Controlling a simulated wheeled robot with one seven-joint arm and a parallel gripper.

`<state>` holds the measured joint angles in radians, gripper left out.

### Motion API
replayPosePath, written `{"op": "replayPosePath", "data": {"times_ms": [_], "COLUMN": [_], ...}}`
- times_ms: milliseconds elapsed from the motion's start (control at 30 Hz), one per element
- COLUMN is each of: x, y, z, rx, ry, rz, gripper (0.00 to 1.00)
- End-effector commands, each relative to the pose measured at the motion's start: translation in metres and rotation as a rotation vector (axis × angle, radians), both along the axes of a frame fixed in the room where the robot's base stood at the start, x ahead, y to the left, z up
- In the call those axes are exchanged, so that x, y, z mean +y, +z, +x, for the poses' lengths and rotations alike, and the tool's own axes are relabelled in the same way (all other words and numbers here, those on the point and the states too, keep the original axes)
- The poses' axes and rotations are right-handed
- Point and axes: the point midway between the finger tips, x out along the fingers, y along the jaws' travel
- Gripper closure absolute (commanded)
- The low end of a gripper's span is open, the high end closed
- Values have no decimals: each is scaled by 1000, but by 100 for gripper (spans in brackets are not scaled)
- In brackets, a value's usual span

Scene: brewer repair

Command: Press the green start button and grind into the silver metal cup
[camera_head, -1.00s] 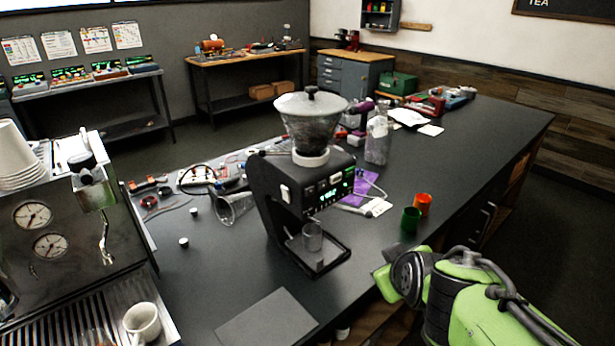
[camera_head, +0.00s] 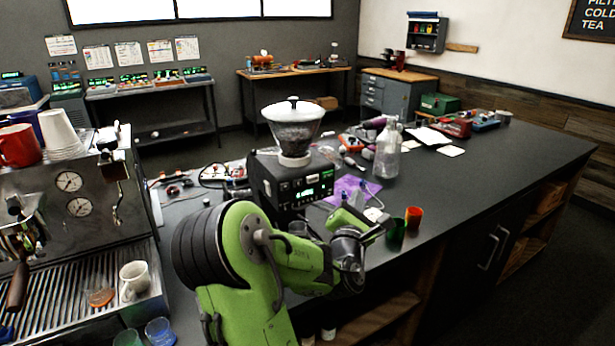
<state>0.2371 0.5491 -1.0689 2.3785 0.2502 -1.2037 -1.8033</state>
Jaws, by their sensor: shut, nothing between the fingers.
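The black coffee grinder (camera_head: 265,180) stands on the dark counter, with a clear hopper of beans (camera_head: 293,132) on top. Its front panel (camera_head: 308,190) shows green lit marks; I cannot tell the start button from the display. A greyish cup (camera_head: 298,229), likely the silver metal one, stands under the spout, and my arm hides its lower part. My gripper (camera_head: 382,224) is shut and empty. It appears in front of and to the right of the grinder, close to the green cup in the picture; I cannot tell whether they touch.
A clear bottle (camera_head: 387,155) and a purple cloth (camera_head: 349,188) are right of the grinder. An espresso machine (camera_head: 95,235) stands at left.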

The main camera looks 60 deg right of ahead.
Motion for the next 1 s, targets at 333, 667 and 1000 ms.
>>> {"op": "replayPosePath", "data": {"times_ms": [333,667,1000], "x": [-3,-25,-40], "y": [-2,-3,0], "z": [7,50,78], "rx": [-5,-5,-6], "ry": [3,3,1], "rz": [1,1,4], "gripper": [100,100,100]}}
